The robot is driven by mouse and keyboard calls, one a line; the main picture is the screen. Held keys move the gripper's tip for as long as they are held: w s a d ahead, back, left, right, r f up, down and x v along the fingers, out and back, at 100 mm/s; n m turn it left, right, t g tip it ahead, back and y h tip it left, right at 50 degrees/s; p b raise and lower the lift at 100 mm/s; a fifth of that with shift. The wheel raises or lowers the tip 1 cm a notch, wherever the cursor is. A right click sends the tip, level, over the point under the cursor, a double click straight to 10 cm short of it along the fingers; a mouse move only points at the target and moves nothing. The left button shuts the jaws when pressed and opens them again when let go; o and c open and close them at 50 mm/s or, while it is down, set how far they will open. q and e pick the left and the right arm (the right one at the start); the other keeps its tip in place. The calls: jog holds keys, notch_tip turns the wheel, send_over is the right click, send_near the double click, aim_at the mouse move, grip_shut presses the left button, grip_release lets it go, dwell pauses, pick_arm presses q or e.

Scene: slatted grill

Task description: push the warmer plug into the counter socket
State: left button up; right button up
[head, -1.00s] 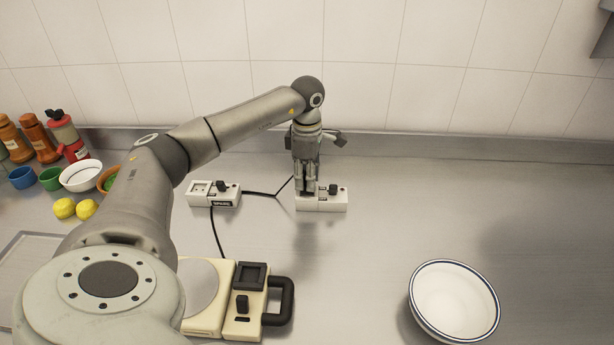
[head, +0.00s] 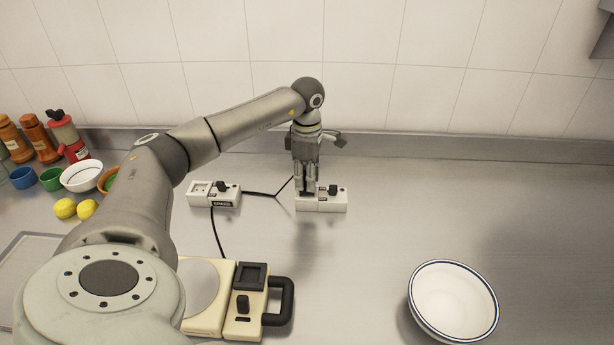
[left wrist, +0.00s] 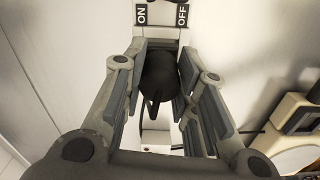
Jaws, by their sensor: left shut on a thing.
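My left gripper (head: 307,191) points down at the left half of a white socket box (head: 334,203) on the counter. In the left wrist view the gripper (left wrist: 160,108) is shut on the black warmer plug (left wrist: 158,80), which sits between its fingers. ON and OFF labels on the socket box (left wrist: 162,36) show just beyond the plug. The fingers hide the plug in the head view, and I cannot tell how deep it sits. The cream warmer (head: 222,318) stands at the front, with a black cord (head: 218,238) running back from it. My right gripper is not in view.
A second white box (head: 201,199) with a black knob and a dark label stands left of my gripper, a cord beside it. A white bowl (head: 453,300) is at the front right. Bowls, lemons and shakers crowd the left. The counter right of the socket box is clear.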

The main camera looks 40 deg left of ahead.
pick_arm(q)
jog(key=shift+f, duration=0.35)
jog(key=o, duration=1)
notch_tip(320, 180, up, 12)
jog(key=shift+r, duration=0.1)
dwell(0.5)
